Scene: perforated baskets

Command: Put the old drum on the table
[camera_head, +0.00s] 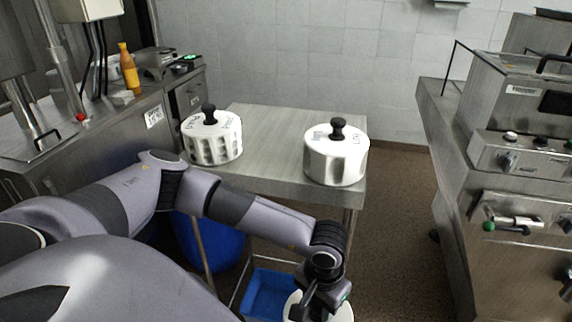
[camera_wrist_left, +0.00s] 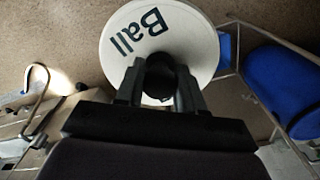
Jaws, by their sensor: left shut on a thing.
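My left gripper (camera_head: 322,290) is low at the bottom of the head view, in front of the table. In the left wrist view it (camera_wrist_left: 160,82) is shut on the dark knob of a round white drum (camera_wrist_left: 195,30), whose lid reads "Ball". In the head view only part of this drum (camera_head: 344,312) shows under the gripper. The grey table (camera_head: 270,130) is beyond, with one white drum (camera_head: 212,140) at its left edge and another (camera_head: 336,160) at its front right corner. Both have black knobs. My right gripper is not in view.
A blue bin (camera_head: 268,292) in a metal frame is beside the held drum, below the table. A larger blue container (camera_head: 215,245) stands under the table. The table's middle and back are clear. A steel counter is at left, a steel machine (camera_head: 520,180) at right.

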